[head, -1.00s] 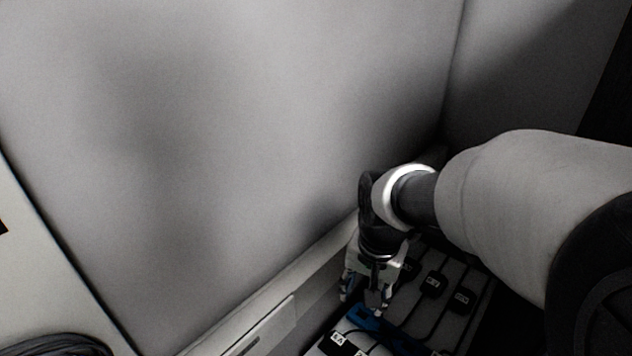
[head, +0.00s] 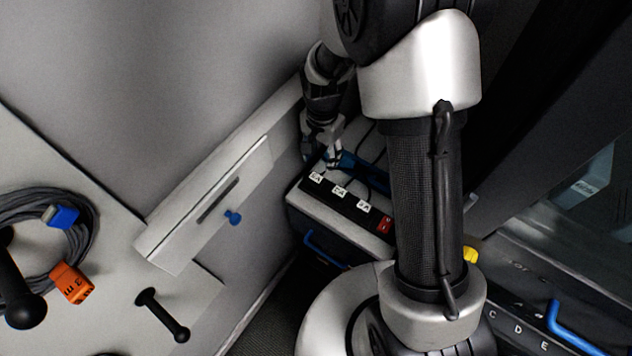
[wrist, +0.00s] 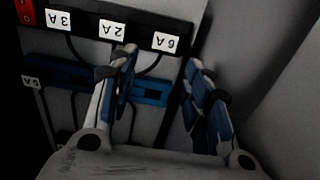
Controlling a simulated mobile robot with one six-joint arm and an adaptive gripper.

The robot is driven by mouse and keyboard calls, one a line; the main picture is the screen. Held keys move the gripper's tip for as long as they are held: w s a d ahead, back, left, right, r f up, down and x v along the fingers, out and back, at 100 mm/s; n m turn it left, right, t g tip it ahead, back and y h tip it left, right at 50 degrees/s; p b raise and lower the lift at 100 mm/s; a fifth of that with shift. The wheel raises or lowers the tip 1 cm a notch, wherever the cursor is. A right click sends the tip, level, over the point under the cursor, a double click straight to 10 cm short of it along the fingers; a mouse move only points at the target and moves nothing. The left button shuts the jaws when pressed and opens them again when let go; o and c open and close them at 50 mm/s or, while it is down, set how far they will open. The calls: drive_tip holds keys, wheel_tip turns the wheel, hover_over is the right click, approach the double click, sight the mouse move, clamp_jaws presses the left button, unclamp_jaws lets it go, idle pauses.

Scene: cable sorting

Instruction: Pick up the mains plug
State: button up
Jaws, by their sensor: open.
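A black strip (head: 327,195) with white amp labels and a red switch (head: 385,224) lies along the front of a box top. In the wrist view the strip (wrist: 89,25) shows labels 3A, 2A and 6A, with dark cords running from it. A blue bar (wrist: 72,80) crosses beside it. A dark labelled piece (wrist: 34,84) shows at the left edge; I cannot tell whether it is a plug. No mains plug is clearly distinguishable. My gripper (head: 320,160) is over the left end of the box. Its fingers (wrist: 160,60) stand apart, with nothing visibly held between them.
Coiled grey cable (head: 88,215), an orange connector (head: 72,283) and black pegs (head: 162,314) are on the left panel. A blue handle (head: 326,249) juts from the box front.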

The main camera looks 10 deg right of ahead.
sight(319, 174)
drive_tip(key=f+b, duration=0.1)
drive_tip(key=f, duration=0.2)
drive_tip(key=f+b, duration=0.1)
drive_tip(key=f, duration=0.2)
drive_tip(key=f+b, duration=0.1)
drive_tip(key=f, duration=0.2)
drive_tip(key=shift+a, duration=0.3)
drive_tip(key=shift+r, duration=0.1)
drive_tip(key=c, duration=0.9)
